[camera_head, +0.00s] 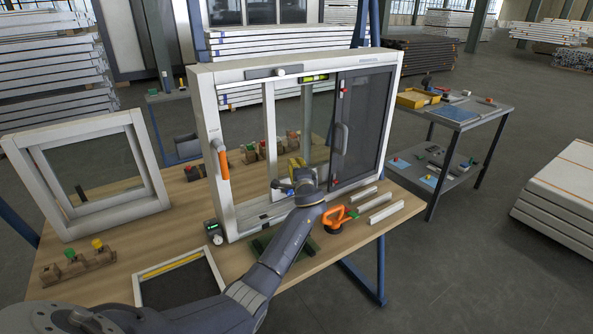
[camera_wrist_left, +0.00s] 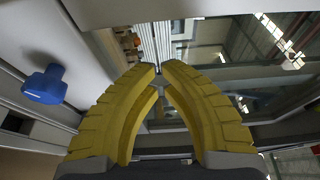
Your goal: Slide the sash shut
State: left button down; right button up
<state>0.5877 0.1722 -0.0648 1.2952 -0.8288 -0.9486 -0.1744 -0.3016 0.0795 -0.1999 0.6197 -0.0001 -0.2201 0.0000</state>
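A large white window frame (camera_head: 212,130) stands upright on the wooden workbench. A dark sash panel (camera_head: 365,120) with a grey pull handle (camera_head: 341,138) fills its right side; lighter upright bars stand left of it with see-through spaces. An orange lever (camera_head: 221,162) is on the frame's left post. My left gripper (camera_head: 297,164), with yellow fingers, is at the lower middle of the frame, left of the dark panel and apart from its handle. In the left wrist view the fingertips (camera_wrist_left: 161,68) nearly meet with nothing clearly held between them. My right gripper is not in view.
A smaller white frame (camera_head: 146,165) stands at the bench's left. An orange suction cup (camera_head: 336,219) and white strips (camera_head: 381,209) lie before the big frame's right side. A blue knob (camera_wrist_left: 42,85) is left of the fingers in the wrist view. A tool cart (camera_head: 458,113) stands right.

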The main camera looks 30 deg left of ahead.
aim_at(284, 165)
pick_arm(q)
jog(key=shift+s+a, duration=0.3)
jog(key=shift+s, duration=0.3)
jog(key=shift+s+a, duration=0.25)
jog(key=shift+s, duration=0.35)
jog(key=shift+s+a, duration=0.3)
jog(key=shift+s, duration=0.3)
